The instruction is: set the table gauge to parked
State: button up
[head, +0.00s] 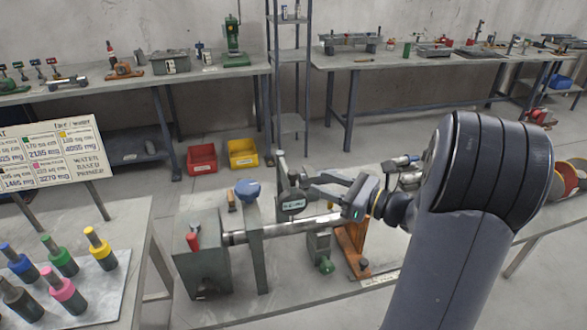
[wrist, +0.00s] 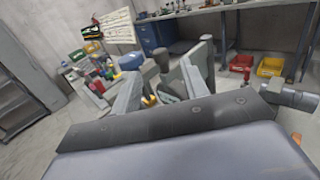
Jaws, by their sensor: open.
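A small dark gauge-like piece with a pale label (head: 292,203) sits above the steel shaft of the bench machine, in the middle of the head view. I cannot tell for certain that it is the table gauge, nor read its setting. My gripper (head: 307,187) is open beside and above this piece, its fingers pointing left. In the wrist view my gripper (wrist: 160,92) shows two spread grey fingers, with a labelled grey-green part (wrist: 168,98) partly visible between them. I cannot tell whether the fingers touch it.
Red (head: 202,158) and yellow (head: 242,153) bins lie on the floor behind.

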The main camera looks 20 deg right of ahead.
aim_at(293, 172)
jog(key=p+x, duration=0.1)
jog(key=x, duration=0.8)
jog(key=shift+p, duration=0.35)
jog(key=shift+c, duration=0.5)
grip_shut()
